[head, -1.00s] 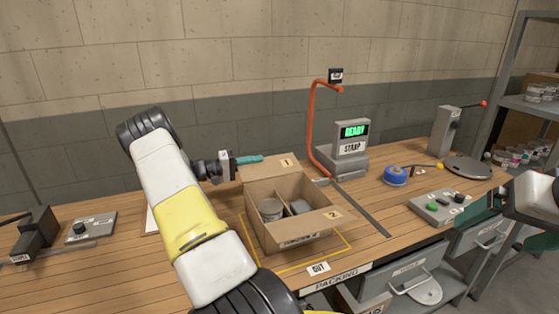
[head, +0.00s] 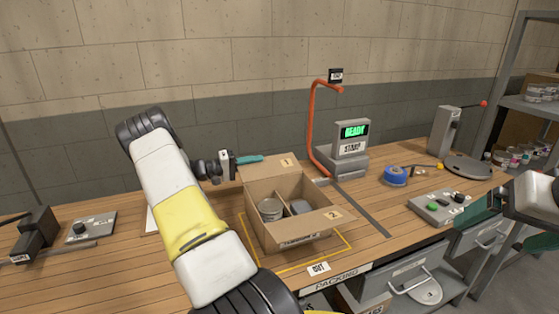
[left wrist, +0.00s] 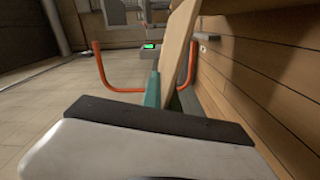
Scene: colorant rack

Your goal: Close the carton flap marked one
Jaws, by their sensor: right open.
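The open carton (head: 287,226) stands on the bench with cans inside. Its flap marked one (head: 277,169) stands up at the back left, leaning outward. My left gripper (head: 250,160) is at the left edge of this flap, its teal fingers pointing right and partly behind it. In the left wrist view the fingers (left wrist: 163,95) lie close by the flap (left wrist: 178,50), seen nearly edge-on; whether they are parted, or touch it, is unclear. The flap marked two (head: 325,219) is folded out at the front right. My right gripper (head: 505,222) is open at the right edge.
A stamp device (head: 351,150) with a green READY screen and an orange curved arm (head: 313,125) stand behind the carton. Blue tape (head: 395,176) and a button box (head: 438,207) are to the right. Bench left of the carton holds a grey switch box (head: 91,227).

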